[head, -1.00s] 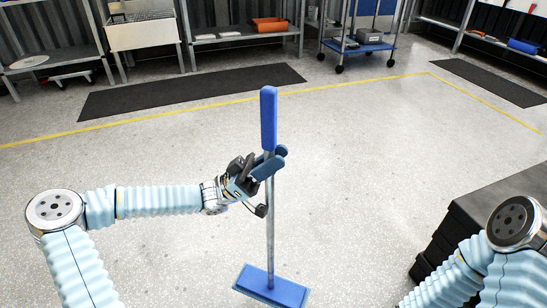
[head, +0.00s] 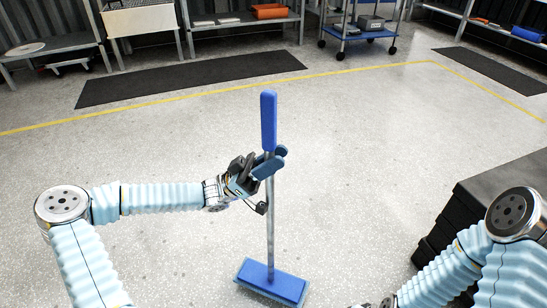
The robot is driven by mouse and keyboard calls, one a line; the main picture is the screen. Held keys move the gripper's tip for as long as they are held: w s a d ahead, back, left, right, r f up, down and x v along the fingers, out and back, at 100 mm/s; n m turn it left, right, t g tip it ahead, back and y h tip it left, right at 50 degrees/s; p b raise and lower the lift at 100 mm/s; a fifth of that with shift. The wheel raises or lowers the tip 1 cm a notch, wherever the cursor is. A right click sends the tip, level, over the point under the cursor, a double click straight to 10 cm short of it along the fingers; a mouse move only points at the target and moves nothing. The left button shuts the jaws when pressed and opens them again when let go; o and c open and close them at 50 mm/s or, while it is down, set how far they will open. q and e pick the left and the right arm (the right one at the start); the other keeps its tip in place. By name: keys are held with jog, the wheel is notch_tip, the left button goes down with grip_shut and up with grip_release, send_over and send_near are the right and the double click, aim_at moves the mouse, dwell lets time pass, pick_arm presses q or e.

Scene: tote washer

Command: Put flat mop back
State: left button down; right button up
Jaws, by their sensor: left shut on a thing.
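The flat mop (head: 269,215) stands nearly upright in the middle of the head view. It has a blue grip, a grey metal pole and a flat blue head (head: 272,283) low in the picture. My left gripper (head: 270,163) is shut on the pole just below the blue grip. I cannot tell whether the mop head touches the floor. My right arm (head: 440,280) is at the lower right, and its gripper does not show clearly.
A dark stacked block (head: 490,200) stands at the right beside my right arm. Dark mats (head: 190,78) lie behind a yellow floor line (head: 200,95). Shelves and a blue cart (head: 356,36) stand at the back. The floor between is clear.

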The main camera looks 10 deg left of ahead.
dwell(0.6)
pick_arm(q)
jog(key=shift+f, duration=0.55)
jog(key=shift+a+f+b, duration=0.1)
jog(key=shift+f+b, duration=0.35)
jog(key=shift+f, duration=0.2)
dwell(0.5)
jog(key=shift+f, duration=0.65)
dwell(0.5)
